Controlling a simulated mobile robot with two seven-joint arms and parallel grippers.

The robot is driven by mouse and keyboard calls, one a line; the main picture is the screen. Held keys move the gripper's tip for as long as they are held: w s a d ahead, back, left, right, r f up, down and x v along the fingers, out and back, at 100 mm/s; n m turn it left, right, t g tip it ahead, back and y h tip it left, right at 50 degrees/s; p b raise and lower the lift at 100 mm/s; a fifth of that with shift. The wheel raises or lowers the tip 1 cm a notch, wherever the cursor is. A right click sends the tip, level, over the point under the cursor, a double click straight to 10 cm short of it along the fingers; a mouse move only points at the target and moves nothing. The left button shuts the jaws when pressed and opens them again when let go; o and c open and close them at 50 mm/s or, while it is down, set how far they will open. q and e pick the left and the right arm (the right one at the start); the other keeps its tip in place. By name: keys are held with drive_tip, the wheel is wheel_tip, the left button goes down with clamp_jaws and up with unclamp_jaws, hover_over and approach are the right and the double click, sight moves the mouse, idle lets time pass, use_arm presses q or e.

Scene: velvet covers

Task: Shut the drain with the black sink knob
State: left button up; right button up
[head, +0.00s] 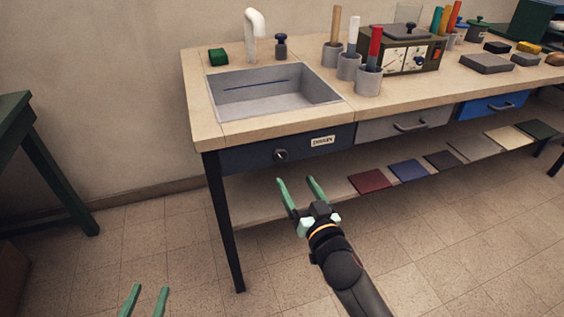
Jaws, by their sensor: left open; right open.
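The black sink knob (281,155) is on the dark blue front panel below the sink, left of a small white label (322,141). A pale mark shows on its face. The grey sink basin (270,111) is set into the bench top; I cannot make out a drain in it. My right gripper (296,180) is open and empty, its green fingers pointing up toward the panel, just below the knob in the picture and apart from it. My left gripper (145,289) is open and empty at the bottom left edge, far from the knob; only its green fingers show.
Tool pots and a meter box (401,50) are to the right. A low shelf holds coloured sheets. A bench leg (223,225) stands left of my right gripper.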

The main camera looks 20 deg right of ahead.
sight(281, 157)
drive_tip(key=w+b, duration=0.1)
drive_tip(key=w, duration=0.7)
drive_tip(key=shift+w+a, duration=0.15)
drive_tip(key=shift+a, duration=0.05)
use_arm(q)
wheel_tip(281, 157, up, 9)
drive_tip(key=m+t+h, duration=0.1)
drive_tip(key=t+h, duration=0.1)
drive_tip(key=t, duration=0.1)
drive_tip(key=shift+d+m, duration=0.25)
drive_tip(key=shift+m, duration=0.15)
use_arm(e)
drive_tip(key=shift+w, duration=0.7)
use_arm(q)
drive_tip(key=shift+r, duration=0.1)
drive_tip(key=shift+w, duration=0.1)
use_arm(e)
clamp_jaws()
